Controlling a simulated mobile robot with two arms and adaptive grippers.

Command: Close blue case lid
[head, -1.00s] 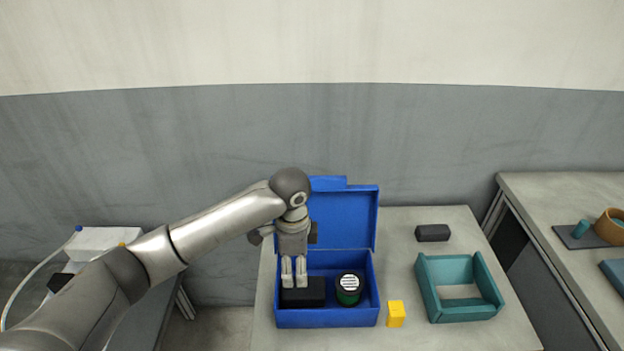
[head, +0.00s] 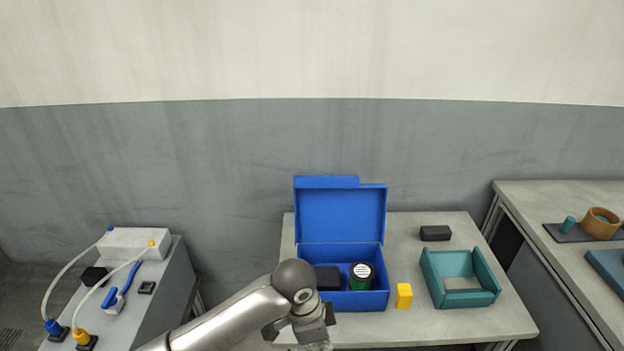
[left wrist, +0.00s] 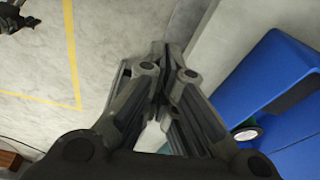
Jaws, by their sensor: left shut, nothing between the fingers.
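The blue case (head: 376,302) stands on the table with its lid (head: 341,215) raised upright at the back. Inside are a black block (head: 327,277) on the left and a dark green canister with a striped top (head: 361,275) on the right. My left gripper (left wrist: 160,52) is shut and empty. In the head view its arm covers the case's front left corner, and the fingertips are cut off by the bottom edge. The blue case (left wrist: 270,75) also shows at the right of the left wrist view, beside the gripper and apart from the fingertips.
A yellow block (head: 404,296) stands right of the case, with a teal open tray (head: 468,299) farther right. A dark block (head: 435,233) lies behind the tray. A side table (head: 560,195) is at the right, and a grey bench with hoses (head: 165,300) at the left.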

